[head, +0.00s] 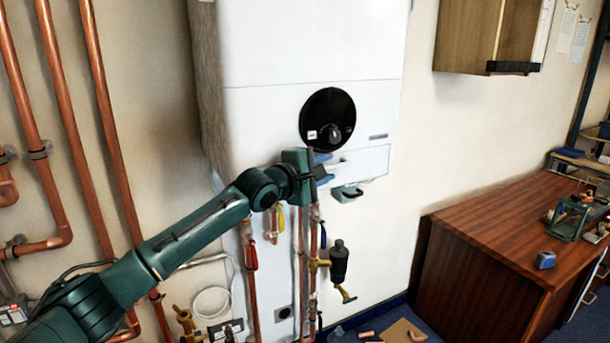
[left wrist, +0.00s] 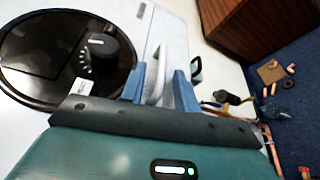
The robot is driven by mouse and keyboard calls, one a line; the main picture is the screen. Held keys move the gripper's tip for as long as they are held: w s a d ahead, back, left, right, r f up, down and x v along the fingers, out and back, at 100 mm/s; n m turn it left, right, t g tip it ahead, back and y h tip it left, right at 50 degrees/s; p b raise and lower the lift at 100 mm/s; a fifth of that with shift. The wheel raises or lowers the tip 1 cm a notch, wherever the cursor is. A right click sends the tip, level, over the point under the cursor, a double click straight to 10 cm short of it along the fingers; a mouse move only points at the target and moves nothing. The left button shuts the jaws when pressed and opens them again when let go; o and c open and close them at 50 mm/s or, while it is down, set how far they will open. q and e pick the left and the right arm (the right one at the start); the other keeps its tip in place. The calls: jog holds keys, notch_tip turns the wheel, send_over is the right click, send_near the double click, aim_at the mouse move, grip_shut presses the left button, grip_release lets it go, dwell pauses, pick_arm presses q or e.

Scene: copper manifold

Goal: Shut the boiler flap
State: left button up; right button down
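The white boiler (head: 300,50) hangs on the wall with a round black dial panel (head: 318,112), which also shows in the left wrist view (left wrist: 35,50). The white flap (head: 373,163) is at the lower front, below the dial; I cannot tell whether it is fully flush. My left gripper (head: 326,163) is at the flap's left part. In the left wrist view its two blue fingers (left wrist: 160,88) stand apart on either side of a white handle (left wrist: 158,70), with small gaps visible. My right gripper is not in view.
A teal fitting (head: 347,192) sits under the boiler. Copper pipes (head: 75,130) run up the left wall, and a black valve body (head: 339,262) hangs below. A wooden desk (head: 500,240) stands right, and a wall cupboard (head: 490,35) hangs upper right.

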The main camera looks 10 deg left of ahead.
pick_arm(q)
jog(key=b+v, duration=0.3)
jog(key=v, duration=0.9)
jog(key=shift+s+a, duration=0.15)
jog(key=shift+s, duration=0.1)
jog(key=s+d+f+m+g+y, duration=0.1)
jog(key=s+f+m, duration=0.35)
jog(key=f, duration=0.95)
jog(key=s+d+f+m+g+y, duration=0.15)
jog(key=s+f+m, duration=0.35)
jog(key=f, duration=0.8)
jog(key=s+a+f+m+g+y, duration=0.1)
jog(key=s+f+m, duration=0.2)
jog(key=s+f, duration=0.5)
jog(key=s+a+f+m+y, duration=0.1)
jog(key=s+f+m, duration=0.3)
jog(key=s+f, duration=0.5)
jog(key=s+y, duration=0.1)
jog(key=s, duration=0.4)
jog(key=shift+a+g, duration=0.35)
jog(key=shift+a, duration=0.05)
